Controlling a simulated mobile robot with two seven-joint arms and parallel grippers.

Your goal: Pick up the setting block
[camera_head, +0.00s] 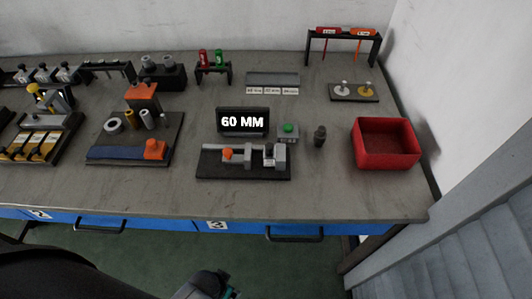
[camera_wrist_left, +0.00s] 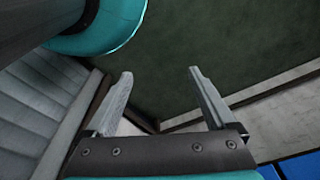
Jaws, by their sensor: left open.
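I cannot tell for sure which part is the setting block. A grey block rack (camera_head: 273,80) with several small white labels, too small to read surely, lies at the back middle of the bench in the head view. A dark measuring fixture (camera_head: 245,160) with grey blocks and an orange knob stands at the front, below a display (camera_head: 242,121) reading "60 MM". My left gripper (camera_wrist_left: 160,71) is open and empty in the left wrist view, with the dark green floor behind its fingers. It is away from the bench-top objects. My right gripper is not in view.
A red bin (camera_head: 386,144) stands at the right of the bench (camera_head: 340,190). A green-button box (camera_head: 288,132) and a dark cylinder (camera_head: 320,136) stand beside the fixture. An orange clamp station (camera_head: 140,140) is on the left. The front bench strip is clear.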

